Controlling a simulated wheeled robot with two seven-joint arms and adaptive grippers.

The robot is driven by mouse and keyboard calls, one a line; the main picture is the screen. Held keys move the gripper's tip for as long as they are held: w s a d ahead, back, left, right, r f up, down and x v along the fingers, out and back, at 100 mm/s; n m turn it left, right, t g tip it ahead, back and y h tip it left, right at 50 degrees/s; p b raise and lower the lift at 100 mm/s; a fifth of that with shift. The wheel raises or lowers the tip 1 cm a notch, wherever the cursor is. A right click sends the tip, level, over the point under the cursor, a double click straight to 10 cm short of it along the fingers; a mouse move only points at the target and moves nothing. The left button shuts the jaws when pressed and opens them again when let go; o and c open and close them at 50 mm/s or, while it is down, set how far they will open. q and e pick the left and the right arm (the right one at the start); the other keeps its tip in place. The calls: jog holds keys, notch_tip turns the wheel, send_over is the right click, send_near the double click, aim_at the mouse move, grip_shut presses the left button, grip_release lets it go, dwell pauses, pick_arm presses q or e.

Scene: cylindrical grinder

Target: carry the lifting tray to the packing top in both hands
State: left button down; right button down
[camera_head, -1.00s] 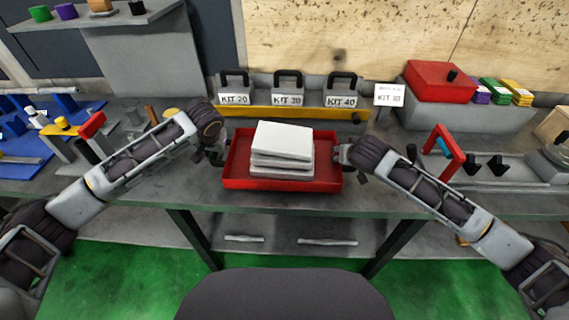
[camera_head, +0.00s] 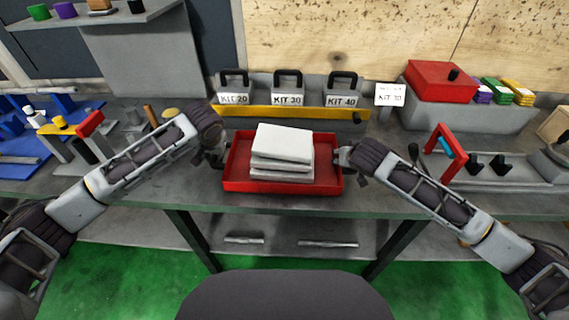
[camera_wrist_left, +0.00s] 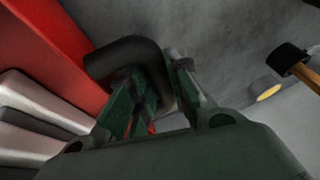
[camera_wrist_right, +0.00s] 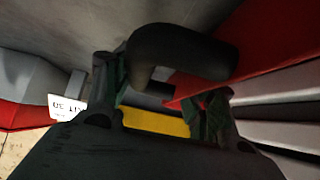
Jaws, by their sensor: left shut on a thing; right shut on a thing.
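The red lifting tray (camera_head: 235,184) is at the middle of the grey bench, near its front edge, and looks level. It carries a stack of white and grey slabs (camera_head: 283,145). My left gripper (camera_head: 219,158) is shut on the dark handle at the tray's left end; that handle (camera_wrist_left: 122,58) shows in the left wrist view. My right gripper (camera_head: 342,156) is shut on the right-end handle (camera_wrist_right: 180,48), seen in the right wrist view. I cannot tell whether the tray touches the bench. I cannot tell which surface is the packing top.
Boxes with black handles, labelled KIT 20 (camera_head: 234,99), KIT 30 and KIT 40, stand behind the tray by a yellow bar (camera_head: 280,112). A red box (camera_head: 440,80) sits back right. A fixture with a red handle (camera_head: 446,150) stands right; a blue fixture (camera_head: 25,150) lies left.

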pick_arm(q)
jog(key=shift+d+f+b, duration=0.4)
jog(key=shift+d+b, duration=0.05)
jog(key=shift+b, duration=0.15)
pick_arm(e)
jog(key=shift+a+f, duration=0.3)
jog(key=shift+a, duration=0.1)
pick_arm(q)
jog(key=c, duration=1.6)
grip_release()
jog(key=shift+s+f, duration=0.1)
jog(key=shift+f, duration=0.05)
pick_arm(e)
jog(key=c, duration=0.7)
grip_release()
jog(key=shift+s+f, duration=0.1)
jog(key=shift+f, duration=0.1)
pick_arm(q)
jog(key=shift+o, duration=1.3)
jog(key=shift+a, duration=0.1)
pick_arm(e)
jog(key=shift+o, duration=1)
jog(key=shift+d, duration=0.1)
pick_arm(q)
jog(key=shift+s+a, duration=0.1)
pick_arm(e)
jog(key=shift+s+d, duration=0.1)
